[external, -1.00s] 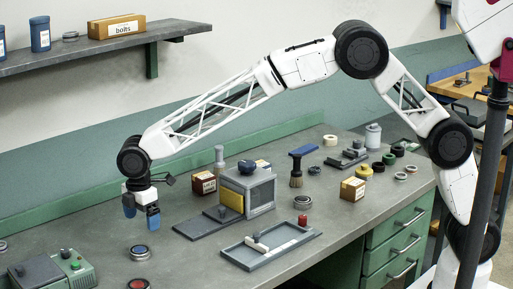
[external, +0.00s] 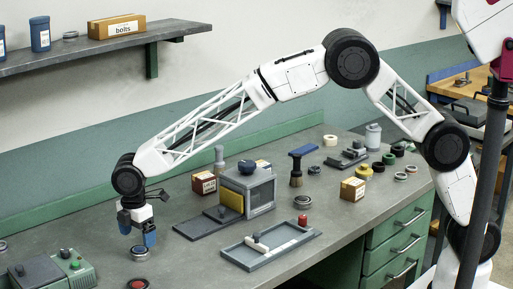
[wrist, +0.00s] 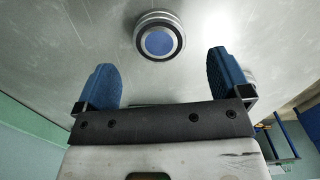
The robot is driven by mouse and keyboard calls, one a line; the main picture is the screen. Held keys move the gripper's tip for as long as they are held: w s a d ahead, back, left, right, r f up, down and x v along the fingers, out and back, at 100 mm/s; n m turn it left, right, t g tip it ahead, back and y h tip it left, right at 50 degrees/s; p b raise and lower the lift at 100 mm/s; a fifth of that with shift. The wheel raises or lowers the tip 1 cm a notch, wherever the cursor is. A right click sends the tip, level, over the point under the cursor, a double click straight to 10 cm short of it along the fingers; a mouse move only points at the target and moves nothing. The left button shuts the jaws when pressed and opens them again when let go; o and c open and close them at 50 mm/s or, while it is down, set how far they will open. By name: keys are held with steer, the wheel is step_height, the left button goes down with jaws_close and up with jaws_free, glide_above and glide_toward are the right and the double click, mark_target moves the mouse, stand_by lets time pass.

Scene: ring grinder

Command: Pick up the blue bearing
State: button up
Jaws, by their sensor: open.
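The blue bearing (external: 139,253) lies flat on the grey workbench, a round metal ring with a dark band. In the wrist view its blue centre (wrist: 159,41) shows just beyond the fingertips, roughly midway between them. My gripper (external: 137,236) points down with blue fingers and hangs close above the bearing. In the wrist view my gripper (wrist: 161,68) is open, its two fingers wide apart with nothing between them. No contact with the bearing shows.
A red-centred ring (external: 138,284) lies at the bench's front edge. A grey-green control box (external: 52,272) stands left. A flat dark plate (external: 206,223), a grey tray (external: 270,246) and a grey machine (external: 258,192) stand right. The bench around the bearing is clear.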

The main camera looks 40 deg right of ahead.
mark_target(139, 249)
stand_by(0.3)
steer(key=shift+f, duration=2.6)
steer(key=c, duration=1.2)
